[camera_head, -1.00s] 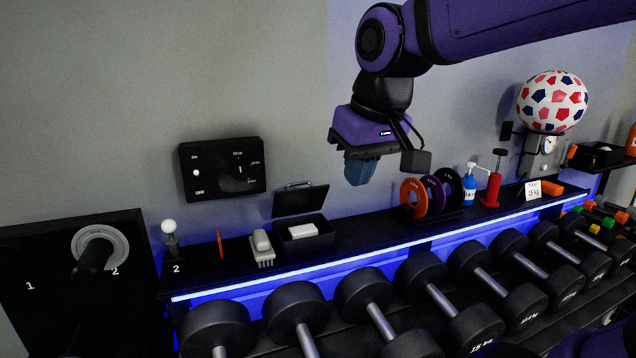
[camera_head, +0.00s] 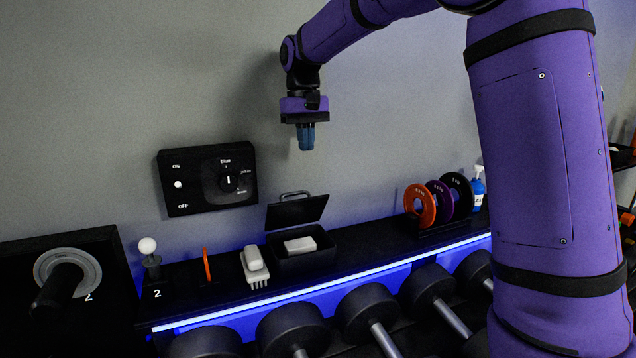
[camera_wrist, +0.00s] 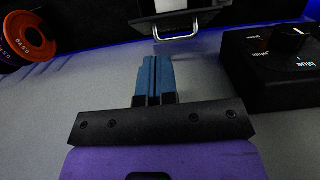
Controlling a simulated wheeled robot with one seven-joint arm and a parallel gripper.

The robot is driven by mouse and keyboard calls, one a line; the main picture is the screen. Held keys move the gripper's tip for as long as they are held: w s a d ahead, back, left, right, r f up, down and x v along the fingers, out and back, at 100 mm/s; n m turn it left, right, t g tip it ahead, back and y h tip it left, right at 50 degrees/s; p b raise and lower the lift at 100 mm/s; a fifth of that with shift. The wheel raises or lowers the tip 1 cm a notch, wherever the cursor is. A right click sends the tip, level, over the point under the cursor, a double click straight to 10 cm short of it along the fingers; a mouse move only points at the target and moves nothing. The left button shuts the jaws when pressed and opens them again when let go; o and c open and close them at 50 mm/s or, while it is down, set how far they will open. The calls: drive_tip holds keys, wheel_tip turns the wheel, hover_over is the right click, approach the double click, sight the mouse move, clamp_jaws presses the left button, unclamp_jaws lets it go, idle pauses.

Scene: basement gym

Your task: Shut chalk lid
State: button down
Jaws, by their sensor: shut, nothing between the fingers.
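The black chalk box (camera_head: 312,263) stands on the shelf with a white chalk block (camera_head: 300,245) in it. Its black lid (camera_head: 297,211) stands open, tilted up at the back near the wall, with a metal handle (camera_head: 295,195) on its upper edge. The handle also shows at the top of the wrist view (camera_wrist: 177,37). My gripper (camera_head: 306,148) hangs in the air above the lid, pointing down, apart from it. Its blue fingers (camera_wrist: 153,60) are shut with nothing between them.
A black switch panel (camera_head: 208,180) is on the wall left of my gripper. A brush (camera_head: 254,266), an orange upright piece (camera_head: 207,264) and a white-knobbed lever (camera_head: 149,257) stand left of the box. Weight plates (camera_head: 420,206) stand right. Dumbbells (camera_head: 294,330) line the front.

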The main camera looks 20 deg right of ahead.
drive_tip(key=w, duration=0.2)
approach(308, 203)
drive_tip(key=f, duration=0.5)
drive_tip(key=shift+w+d+f, duration=0.15)
drive_tip(key=shift+d+f, duration=0.1)
drive_tip(key=shift+f, duration=0.15)
drive_tip(key=shift+f, duration=0.1)
